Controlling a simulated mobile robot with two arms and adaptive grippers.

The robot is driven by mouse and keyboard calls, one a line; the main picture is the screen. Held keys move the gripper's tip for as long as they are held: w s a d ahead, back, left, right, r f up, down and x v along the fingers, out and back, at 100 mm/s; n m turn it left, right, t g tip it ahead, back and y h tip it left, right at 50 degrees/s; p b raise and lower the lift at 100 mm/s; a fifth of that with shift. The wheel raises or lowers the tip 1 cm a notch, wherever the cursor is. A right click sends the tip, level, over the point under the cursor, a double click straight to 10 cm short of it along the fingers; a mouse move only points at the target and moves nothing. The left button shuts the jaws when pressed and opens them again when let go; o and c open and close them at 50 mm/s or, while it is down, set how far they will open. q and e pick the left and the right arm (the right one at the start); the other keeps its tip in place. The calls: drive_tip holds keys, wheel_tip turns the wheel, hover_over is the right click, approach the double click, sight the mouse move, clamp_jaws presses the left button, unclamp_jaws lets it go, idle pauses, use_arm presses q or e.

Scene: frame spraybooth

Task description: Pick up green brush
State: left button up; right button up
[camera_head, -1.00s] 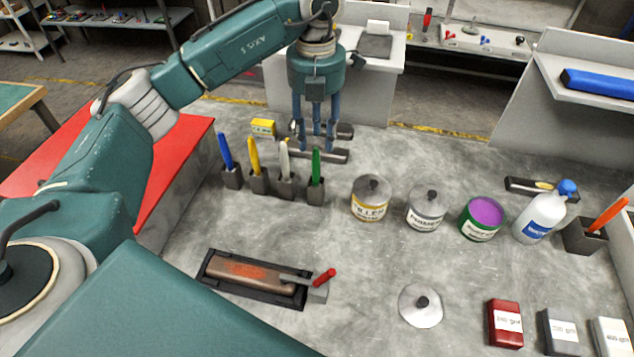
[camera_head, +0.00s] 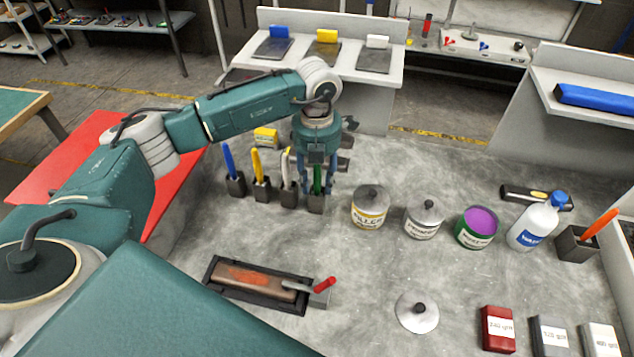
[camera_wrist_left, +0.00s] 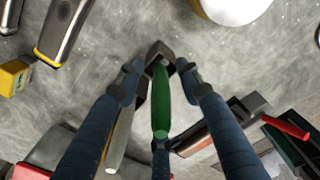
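The green brush (camera_head: 317,182) stands upright in a dark holder (camera_head: 316,204), the rightmost in a row of several brush holders. My left gripper (camera_head: 318,187) has come down over the brush handle from above. In the left wrist view the green handle (camera_wrist_left: 161,100) lies between the two spread blue fingers, with a gap on either side. The left gripper (camera_wrist_left: 158,75) is open. The white brush (camera_head: 287,167) stands just left of the green one, close to the fingers. My right gripper is not in view.
A yellow brush (camera_head: 257,166) and a blue brush (camera_head: 228,160) stand farther left. A filler can (camera_head: 370,212) stands close to the right of the green brush. A long tray with a red-handled tool (camera_head: 260,283) lies in front. The counter between is clear.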

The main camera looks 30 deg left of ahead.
use_arm(q)
drive_tip(key=shift+c, duration=0.2)
clamp_jaws()
drive_tip(key=shift+r, duration=0.2)
wheel_tip(320, 180, up, 14)
drive_tip(key=b, duration=0.4)
drive_tip(key=shift+r+b, duration=0.1)
drive_tip(key=shift+b, duration=0.25)
drive_tip(key=shift+r+p, duration=0.35)
drive_tip(key=shift+r, duration=2.4)
